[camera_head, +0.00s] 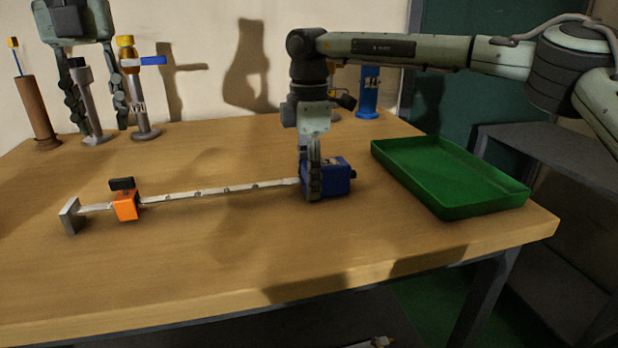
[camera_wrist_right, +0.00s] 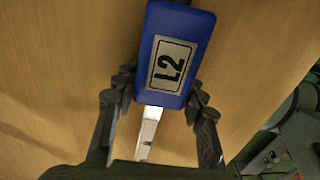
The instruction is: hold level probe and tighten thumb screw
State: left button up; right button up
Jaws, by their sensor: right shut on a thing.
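The level probe lies on the table in the head view. It has a blue head (camera_head: 342,178), a long thin metal rod (camera_head: 200,193) and a grey end plate (camera_head: 68,216). An orange block (camera_head: 126,205) with a black knob on top (camera_head: 122,184), apparently the thumb screw, sits on the rod near the left end. My right gripper (camera_head: 314,194) points down and is shut on the blue head. In the right wrist view the blue head (camera_wrist_right: 176,55) shows an "L2" label between the fingers. My left gripper (camera_head: 98,127) hangs at the far left, fingers apart, away from the probe.
An empty green tray (camera_head: 450,208) stands to the right of the probe. A brown cylinder (camera_head: 38,110), a grey post (camera_head: 90,105) and a post labelled V21 (camera_head: 138,95) stand near my left gripper. A blue post (camera_head: 369,95) stands behind my right arm. The table front is clear.

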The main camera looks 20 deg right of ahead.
grip_shut()
pick_arm(q)
jog(key=o, duration=0.5)
jog(key=m+t, duration=0.1)
jog(key=t, duration=0.3)
send_near(120, 178)
jog(key=shift+t, duration=0.3)
jog(key=x, duration=0.8)
jog(key=shift+s+f, duration=0.2)
jog(key=shift+f, duration=0.1)
jog(key=c, duration=1.2)
